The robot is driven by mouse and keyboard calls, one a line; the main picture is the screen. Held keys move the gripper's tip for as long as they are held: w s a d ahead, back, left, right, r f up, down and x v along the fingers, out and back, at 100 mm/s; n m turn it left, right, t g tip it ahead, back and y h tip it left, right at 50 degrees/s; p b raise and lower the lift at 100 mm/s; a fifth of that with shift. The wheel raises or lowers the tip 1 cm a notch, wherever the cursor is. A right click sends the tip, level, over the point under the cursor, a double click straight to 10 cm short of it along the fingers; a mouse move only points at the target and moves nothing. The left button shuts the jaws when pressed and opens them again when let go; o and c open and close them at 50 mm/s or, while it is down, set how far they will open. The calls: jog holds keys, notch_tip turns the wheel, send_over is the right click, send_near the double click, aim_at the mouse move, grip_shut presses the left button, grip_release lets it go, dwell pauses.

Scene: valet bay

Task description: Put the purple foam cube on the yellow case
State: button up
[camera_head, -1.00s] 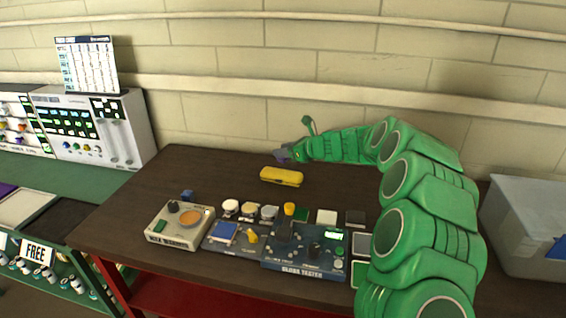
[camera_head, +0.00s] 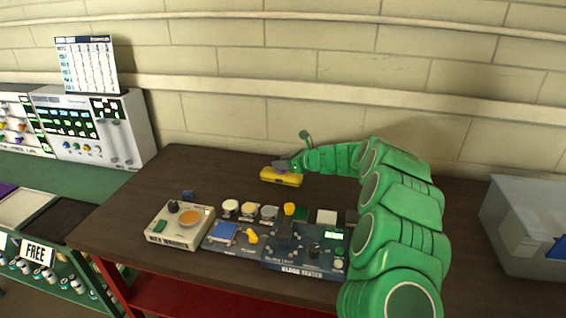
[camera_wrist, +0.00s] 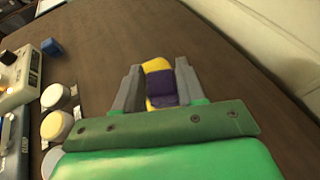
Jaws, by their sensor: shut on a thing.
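The yellow case (camera_head: 287,180) lies on the dark table near the wall. My gripper (camera_head: 288,164) is right at the case, over its top. In the wrist view, the purple foam cube (camera_wrist: 162,88) sits between the two grey fingers of my gripper (camera_wrist: 160,92), which is shut on it. The yellow case (camera_wrist: 156,66) shows just beyond and beside the cube, under it in the picture. I cannot tell whether the cube touches the case. In the head view the cube is mostly hidden by the gripper.
A blue cube (camera_head: 187,195) stands left of the case. A beige device (camera_head: 180,226), a blue tester panel (camera_head: 305,258) and several small jars line the table's front. A grey bin (camera_head: 530,225) stands at the right. The table's back left is clear.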

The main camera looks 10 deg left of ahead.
jog(key=shift+f, duration=0.1)
jog(key=o, duration=1)
jog(key=v, duration=1.2)
